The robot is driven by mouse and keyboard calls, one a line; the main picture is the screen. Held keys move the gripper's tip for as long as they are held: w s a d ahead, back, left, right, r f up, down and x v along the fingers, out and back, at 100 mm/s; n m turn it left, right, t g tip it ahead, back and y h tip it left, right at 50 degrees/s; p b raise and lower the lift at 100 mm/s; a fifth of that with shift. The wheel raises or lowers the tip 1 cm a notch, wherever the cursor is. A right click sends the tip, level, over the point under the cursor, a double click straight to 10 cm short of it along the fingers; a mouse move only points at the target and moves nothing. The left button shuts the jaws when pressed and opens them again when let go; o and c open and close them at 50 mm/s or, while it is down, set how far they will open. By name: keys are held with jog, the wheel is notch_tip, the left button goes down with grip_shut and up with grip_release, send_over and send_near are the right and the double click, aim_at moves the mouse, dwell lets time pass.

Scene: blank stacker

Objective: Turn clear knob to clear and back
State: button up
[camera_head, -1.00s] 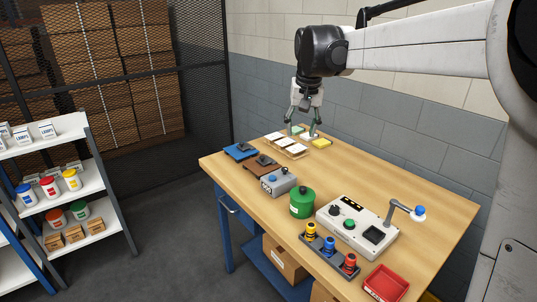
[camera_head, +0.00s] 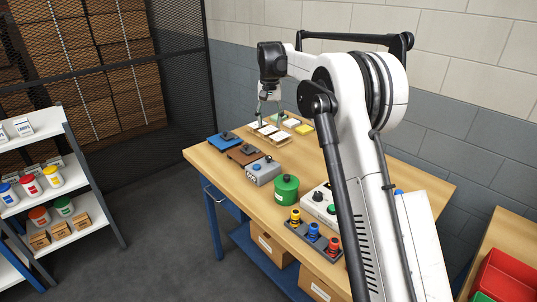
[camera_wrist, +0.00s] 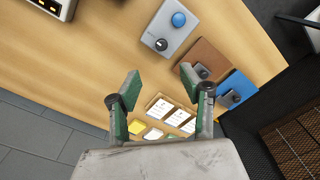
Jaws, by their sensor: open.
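A grey control box (camera_head: 264,174) with a blue button (camera_head: 256,167) stands near the table's left edge. In the wrist view the box (camera_wrist: 187,37) shows the blue button (camera_wrist: 179,19) and a black knob (camera_wrist: 161,44) with a pale mark. Any label is too small to read, so I cannot tell whether this is the clear knob. A white panel (camera_head: 312,206) is partly hidden behind my arm. My gripper (camera_wrist: 160,78) is open and empty. In the head view my gripper (camera_head: 268,108) is above the far end of the table, beyond the grey box.
A tray of white cards (camera_head: 255,140), a yellow block (camera_head: 304,129), a brown base (camera_head: 240,157) and a blue base (camera_head: 219,142) lie beyond the box. A green canister (camera_head: 286,190) and a rack of coloured knobs (camera_head: 312,238) stand nearer. A red bin (camera_head: 510,275) is at right.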

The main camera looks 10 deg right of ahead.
aim_at(269, 157)
jog(key=f, duration=0.5)
jog(key=w+f, duration=0.1)
jog(key=f, duration=0.4)
jog(key=f+p, duration=0.1)
jog(key=f, duration=0.4)
jog(key=shift+w+f, duration=0.15)
jog(key=shift+f, duration=0.1)
grip_shut()
